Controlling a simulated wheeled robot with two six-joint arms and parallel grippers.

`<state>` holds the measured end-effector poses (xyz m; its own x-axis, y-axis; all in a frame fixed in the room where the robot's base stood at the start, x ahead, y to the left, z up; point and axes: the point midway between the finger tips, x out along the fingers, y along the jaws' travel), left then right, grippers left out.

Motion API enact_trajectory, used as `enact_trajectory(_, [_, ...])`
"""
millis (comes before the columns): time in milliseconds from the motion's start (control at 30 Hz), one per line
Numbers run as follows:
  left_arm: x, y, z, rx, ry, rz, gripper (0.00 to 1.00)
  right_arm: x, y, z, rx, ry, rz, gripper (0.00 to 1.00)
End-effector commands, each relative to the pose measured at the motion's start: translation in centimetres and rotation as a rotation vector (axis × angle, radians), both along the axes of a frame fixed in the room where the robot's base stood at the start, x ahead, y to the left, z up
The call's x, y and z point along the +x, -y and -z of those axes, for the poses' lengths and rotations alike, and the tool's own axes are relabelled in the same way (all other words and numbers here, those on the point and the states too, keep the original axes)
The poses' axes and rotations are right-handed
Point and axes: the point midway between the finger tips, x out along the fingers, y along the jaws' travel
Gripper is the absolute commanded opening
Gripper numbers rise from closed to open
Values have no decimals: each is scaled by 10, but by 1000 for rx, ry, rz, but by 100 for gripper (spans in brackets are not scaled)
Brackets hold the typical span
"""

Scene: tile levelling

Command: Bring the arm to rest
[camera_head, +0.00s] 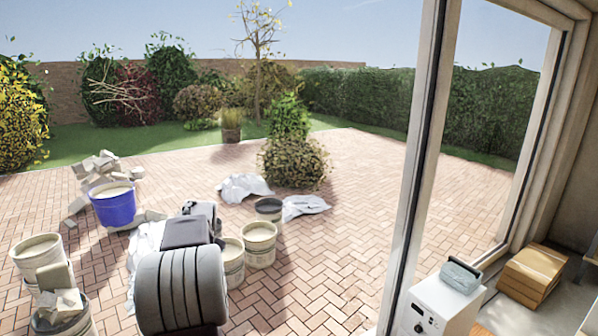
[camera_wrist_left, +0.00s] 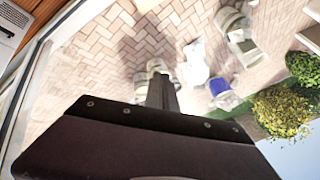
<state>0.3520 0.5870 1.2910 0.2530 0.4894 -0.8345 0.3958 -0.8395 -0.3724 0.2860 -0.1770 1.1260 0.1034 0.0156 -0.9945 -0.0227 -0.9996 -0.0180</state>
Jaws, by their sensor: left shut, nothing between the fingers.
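In the left wrist view my left gripper (camera_wrist_left: 160,92) shows as a dark narrow shape beyond the broad dark wrist housing. It is shut with nothing between its fingers. Paving and buckets lie below and beyond it, apart from it as far as I can tell. In the head view my left arm reaches out from the bottom, over the brick patio (camera_head: 330,235). Its fingertips cannot be made out there. My right gripper is in neither view.
A blue bucket (camera_head: 115,205) stands by a rubble heap (camera_head: 98,167). Pale buckets (camera_head: 259,245) stand right of my arm, others at far left. White sheets (camera_head: 243,187) lie behind. A door frame (camera_head: 418,150), a white appliance (camera_head: 432,305) and a wooden crate (camera_head: 533,272) are at right.

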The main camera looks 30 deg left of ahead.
Motion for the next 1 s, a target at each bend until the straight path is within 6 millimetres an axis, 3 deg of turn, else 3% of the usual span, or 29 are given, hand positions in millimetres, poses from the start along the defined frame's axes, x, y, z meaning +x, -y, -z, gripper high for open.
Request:
enact_trajectory(33, [27, 38, 23, -23, -6, 83, 0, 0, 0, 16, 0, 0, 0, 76])
enact_trajectory(100, [56, 93, 47, -63, -15, 189, 0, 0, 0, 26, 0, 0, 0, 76])
enact_trajectory(233, [82, 203, 94, -144, -48, 372, 0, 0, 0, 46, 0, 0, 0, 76])
enact_trajectory(367, [66, 312, 148, -236, -109, 528, 0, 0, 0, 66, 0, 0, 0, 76])
enact_trajectory(400, [53, 340, 165, -266, -133, 563, 0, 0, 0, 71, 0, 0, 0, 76])
enact_trajectory(500, [7, 392, 202, -338, -201, 598, 0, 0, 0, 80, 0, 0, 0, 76])
enact_trajectory(600, [-42, 406, 226, -405, -259, 522, 0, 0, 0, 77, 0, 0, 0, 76])
enact_trajectory(700, [-71, 407, 242, -453, -284, 416, 0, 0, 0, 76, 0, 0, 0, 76])
enact_trajectory(1000, [-67, 407, 242, -470, -246, 342, 0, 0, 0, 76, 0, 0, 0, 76])
